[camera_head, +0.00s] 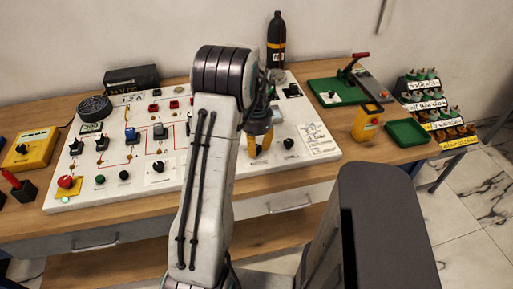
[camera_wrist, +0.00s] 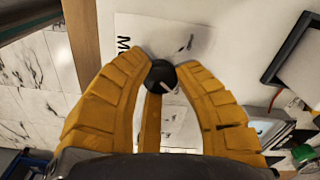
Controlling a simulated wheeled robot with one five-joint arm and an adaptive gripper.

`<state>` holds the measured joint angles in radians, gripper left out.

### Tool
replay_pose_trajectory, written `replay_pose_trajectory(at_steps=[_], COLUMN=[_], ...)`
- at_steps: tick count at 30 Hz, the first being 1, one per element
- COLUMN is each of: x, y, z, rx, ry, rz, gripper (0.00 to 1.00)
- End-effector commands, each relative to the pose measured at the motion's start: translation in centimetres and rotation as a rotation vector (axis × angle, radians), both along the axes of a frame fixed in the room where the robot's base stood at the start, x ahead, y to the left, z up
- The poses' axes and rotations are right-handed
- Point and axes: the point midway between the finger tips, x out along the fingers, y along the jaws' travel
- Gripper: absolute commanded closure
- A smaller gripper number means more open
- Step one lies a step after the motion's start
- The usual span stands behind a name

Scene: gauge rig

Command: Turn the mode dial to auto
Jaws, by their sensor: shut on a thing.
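The mode dial (camera_wrist: 161,74) is a round black knob with a white pointer line, on a white label plate in the wrist view. The pointer slants toward the lower right in that picture. My gripper (camera_wrist: 163,80) has its yellow fingers shut on the dial, with tips at its sides. In the head view my gripper (camera_head: 258,147) reaches down to the white panel (camera_head: 222,165), and my arm hides part of the panel. The auto mark cannot be made out.
Another black knob (camera_head: 288,143) sits just right of my gripper. Switches and buttons fill the panel's left side. A green tray (camera_head: 408,133), a yellow container (camera_head: 366,122) and a green-based lever press (camera_head: 338,90) stand at the right. A black bottle (camera_head: 276,40) stands behind.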

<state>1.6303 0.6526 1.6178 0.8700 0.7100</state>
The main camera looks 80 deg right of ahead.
Motion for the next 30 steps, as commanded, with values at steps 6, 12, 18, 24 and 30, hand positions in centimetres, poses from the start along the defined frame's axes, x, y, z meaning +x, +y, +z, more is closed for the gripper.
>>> replay_pose_trajectory(at_steps=[6,12,18,24,30], x=[0.0,0.0,0.0,0.0,0.0], y=[0.23,0.23,0.25,0.25,0.25], z=[-0.34,-0.32,-0.31,-0.3,-0.31], rx=[0.008,0.01,0.01,0.01,0.01], ry=[0.0,0.0,0.0,0.0,0.0], rz=[-0.122,-0.186,-0.212,-0.216,-0.215], gripper=[1.0,1.0,1.0,1.0,0.69])
